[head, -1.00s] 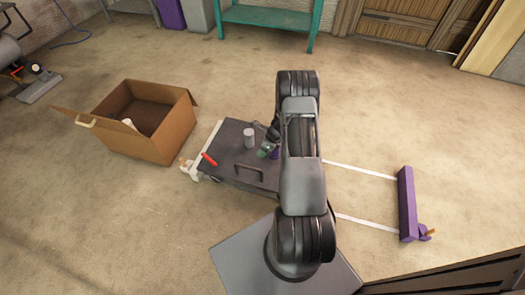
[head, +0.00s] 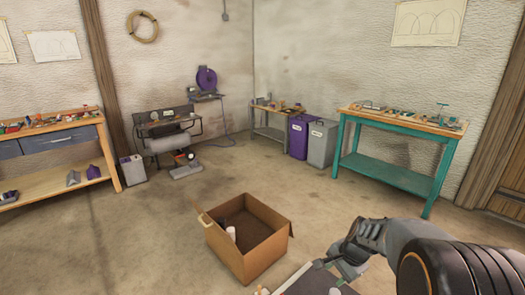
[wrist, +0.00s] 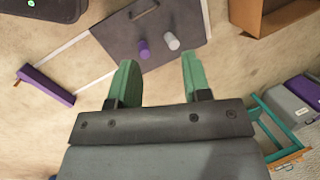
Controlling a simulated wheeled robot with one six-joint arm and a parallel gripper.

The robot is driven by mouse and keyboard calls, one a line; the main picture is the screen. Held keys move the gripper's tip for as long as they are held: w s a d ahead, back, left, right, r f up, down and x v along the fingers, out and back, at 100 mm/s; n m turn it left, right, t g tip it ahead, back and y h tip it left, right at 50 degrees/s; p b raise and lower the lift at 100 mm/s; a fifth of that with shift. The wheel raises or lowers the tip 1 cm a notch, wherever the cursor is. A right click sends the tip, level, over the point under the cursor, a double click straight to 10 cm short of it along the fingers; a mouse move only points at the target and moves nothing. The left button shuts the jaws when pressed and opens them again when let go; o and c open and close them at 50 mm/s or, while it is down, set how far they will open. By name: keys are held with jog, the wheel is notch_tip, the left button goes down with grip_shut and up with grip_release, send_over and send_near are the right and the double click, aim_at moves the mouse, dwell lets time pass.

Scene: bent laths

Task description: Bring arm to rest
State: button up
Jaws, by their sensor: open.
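My gripper (wrist: 158,62) shows in the wrist view with its two green fingers wide apart and nothing between them. It hangs above the floor and a dark flat panel (wrist: 185,18) with a handle. A purple cylinder (wrist: 143,48) and a pale grey cylinder (wrist: 170,41) stand on that panel, beyond the fingertips and apart from them. In the head view my bent arm (head: 400,245) fills the lower right, its wrist end over the panel's edge (head: 298,283). The fingers are not clear there.
An open cardboard box (head: 262,262) holding a white item stands left of my arm; it also shows in the wrist view (wrist: 268,18). A purple bar (wrist: 45,88) ends pale strips on the floor. A teal workbench (head: 395,170) and bins stand behind.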

jog(key=s+a+r+n+t+h+p, duration=0.1)
jog(key=s+r+n+p, duration=0.4)
jog(key=r, duration=0.5)
jog(key=s+a+r+n+h+p, duration=0.1)
jog(key=s+a+r+n+p, duration=0.3)
jog(key=s+r+n, duration=0.3)
notch_tip(320, 180, up, 4)
jog(key=shift+s+r+t+h+p, duration=0.15)
jog(key=shift+s+t+h+p, duration=0.2)
jog(key=shift+s, duration=0.5)
